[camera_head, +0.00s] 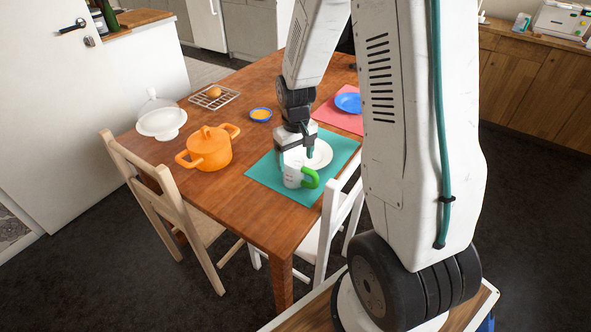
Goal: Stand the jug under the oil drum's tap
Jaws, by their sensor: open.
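A white jug (292,178) with a green handle stands upright on the teal placemat, near the table edge that faces me. My gripper (297,156) points down at the jug from above, its jaws open. It overlaps the jug's upper part in this view, and I cannot tell whether a finger touches it. A white plate (321,155) lies just behind the jug on the same mat. I make out no oil drum or tap in this view; my arm hides part of the room.
The wooden table (262,215) also bears an orange pot (209,151), a white cake stand (160,122), a wire rack (226,98) and a blue plate (348,103). A wooden chair (180,212) and a white chair (327,225) stand close. A counter (533,85) stands far right.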

